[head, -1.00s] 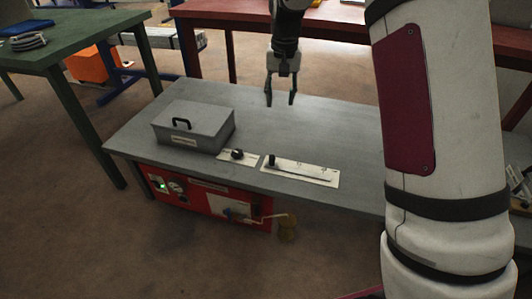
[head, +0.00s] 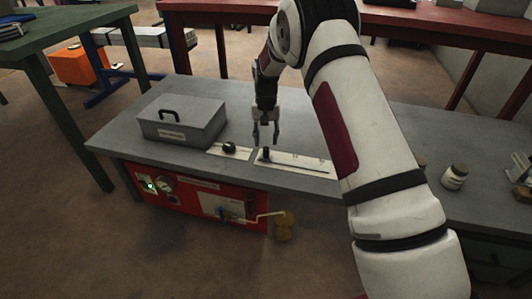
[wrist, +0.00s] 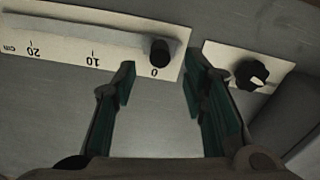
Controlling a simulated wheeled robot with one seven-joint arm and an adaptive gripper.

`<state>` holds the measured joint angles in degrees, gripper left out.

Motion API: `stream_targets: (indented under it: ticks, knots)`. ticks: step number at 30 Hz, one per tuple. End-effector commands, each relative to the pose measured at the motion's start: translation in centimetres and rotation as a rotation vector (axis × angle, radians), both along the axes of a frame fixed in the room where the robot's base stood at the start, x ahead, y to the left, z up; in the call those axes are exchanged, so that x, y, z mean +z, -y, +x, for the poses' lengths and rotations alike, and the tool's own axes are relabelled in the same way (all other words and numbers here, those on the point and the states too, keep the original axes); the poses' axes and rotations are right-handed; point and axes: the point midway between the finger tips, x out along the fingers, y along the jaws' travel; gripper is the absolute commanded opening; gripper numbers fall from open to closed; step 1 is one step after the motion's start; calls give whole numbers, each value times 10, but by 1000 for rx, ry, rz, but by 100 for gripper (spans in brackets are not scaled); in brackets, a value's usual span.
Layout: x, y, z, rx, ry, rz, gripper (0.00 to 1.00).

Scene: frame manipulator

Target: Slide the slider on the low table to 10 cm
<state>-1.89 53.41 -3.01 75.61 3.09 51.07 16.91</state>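The slider's black knob (wrist: 160,53) stands at the 0 mark of its white scale plate (wrist: 70,32) in the wrist view. The plate carries marks 0, 10 and 20 cm, upside down there. In the head view the knob (head: 266,153) is at the left end of the plate (head: 300,163) on the low grey table (head: 190,88). My gripper (wrist: 158,72) is open and empty, its two fingers apart, with the knob showing between and beyond the tips. In the head view my gripper (head: 266,143) hangs just behind the knob; contact cannot be told.
A rotary knob (wrist: 252,74) on its own small plate is beside the slider plate; it also shows in the head view (head: 229,148). A grey lidded box (head: 183,122) stands left. A small jar (head: 454,177) stands right. A red panel (head: 195,200) with a crank is below the table's front.

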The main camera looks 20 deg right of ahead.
Motion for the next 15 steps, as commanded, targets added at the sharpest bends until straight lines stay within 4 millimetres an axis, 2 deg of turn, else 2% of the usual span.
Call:
stream_targets:
  ticks: [1,6,10,15]
  knots:
    - [-13,0,-1,0,-3,0,40]
    - [-38,0,0,0,-2,1,40]
    - [-50,0,0,0,0,0,40]
    - [-54,0,0,0,0,1,40]
